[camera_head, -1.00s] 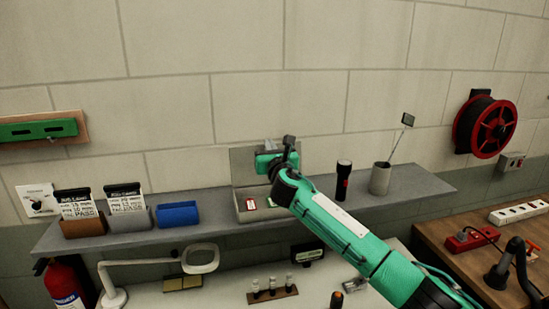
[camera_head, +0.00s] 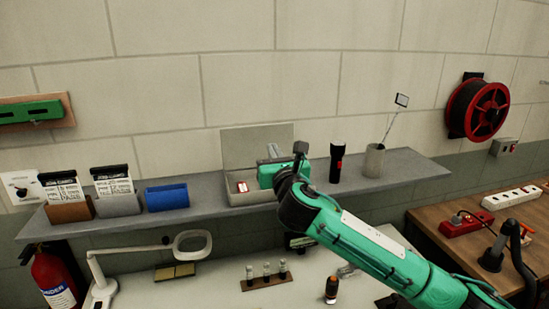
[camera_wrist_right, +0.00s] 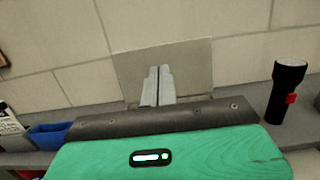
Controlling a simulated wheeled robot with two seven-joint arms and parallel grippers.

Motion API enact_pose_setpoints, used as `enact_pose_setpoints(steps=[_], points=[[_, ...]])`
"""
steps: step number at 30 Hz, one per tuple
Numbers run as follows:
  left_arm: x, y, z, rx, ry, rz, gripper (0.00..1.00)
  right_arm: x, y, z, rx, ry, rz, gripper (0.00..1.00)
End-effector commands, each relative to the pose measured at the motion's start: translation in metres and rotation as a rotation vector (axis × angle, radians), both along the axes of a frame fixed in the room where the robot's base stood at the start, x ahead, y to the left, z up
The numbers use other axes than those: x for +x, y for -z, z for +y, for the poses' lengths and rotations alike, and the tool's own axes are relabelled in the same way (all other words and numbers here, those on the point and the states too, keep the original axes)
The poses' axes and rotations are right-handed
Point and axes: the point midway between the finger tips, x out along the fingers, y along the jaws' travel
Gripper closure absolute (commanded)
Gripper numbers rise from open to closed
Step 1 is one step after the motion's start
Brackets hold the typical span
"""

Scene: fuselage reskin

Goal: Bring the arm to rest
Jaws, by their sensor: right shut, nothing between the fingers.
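My right arm (camera_head: 375,245) reaches in from the lower right, green with dark joints. My right gripper (camera_head: 272,152) is in front of the wall shelf, over the open grey box with its raised lid. In the right wrist view the gripper fingers (camera_wrist_right: 157,86) are together with nothing between them, in front of the lid (camera_wrist_right: 190,66). A red and white item (camera_head: 242,187) lies inside the grey box (camera_head: 250,198). The arm hides the right part of the box. My left gripper is not in view.
The shelf (camera_head: 410,167) also holds a black flashlight (camera_head: 335,163), a grey cup (camera_head: 374,160) with a mirror stick, a blue bin (camera_head: 167,196) and card holders. Below is a bench with a magnifier lamp (camera_head: 192,243) and a vial rack (camera_head: 266,280). A red hose reel (camera_head: 478,108) hangs right.

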Motion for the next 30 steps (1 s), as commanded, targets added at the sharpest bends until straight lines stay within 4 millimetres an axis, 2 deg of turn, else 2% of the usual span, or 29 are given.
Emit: enact_pose_setpoints(steps=[4,8,14,20,26,30], points=[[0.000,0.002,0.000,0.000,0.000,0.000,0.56,-0.007,0.011,-0.003,0.041,-0.004,0.033,1.00],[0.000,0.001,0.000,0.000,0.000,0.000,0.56,-0.018,0.042,-0.009,0.192,-0.004,0.145,1.00],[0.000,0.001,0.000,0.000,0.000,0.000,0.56,-0.048,0.112,-0.032,0.569,0.037,0.405,1.00],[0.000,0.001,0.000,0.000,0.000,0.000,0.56,-0.086,0.181,-0.061,0.950,0.139,0.641,1.00],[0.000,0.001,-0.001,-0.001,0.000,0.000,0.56,-0.133,0.246,-0.095,1.323,0.302,0.831,1.00],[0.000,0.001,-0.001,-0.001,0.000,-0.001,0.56,-0.172,0.288,-0.122,1.574,0.453,0.929,1.00]])
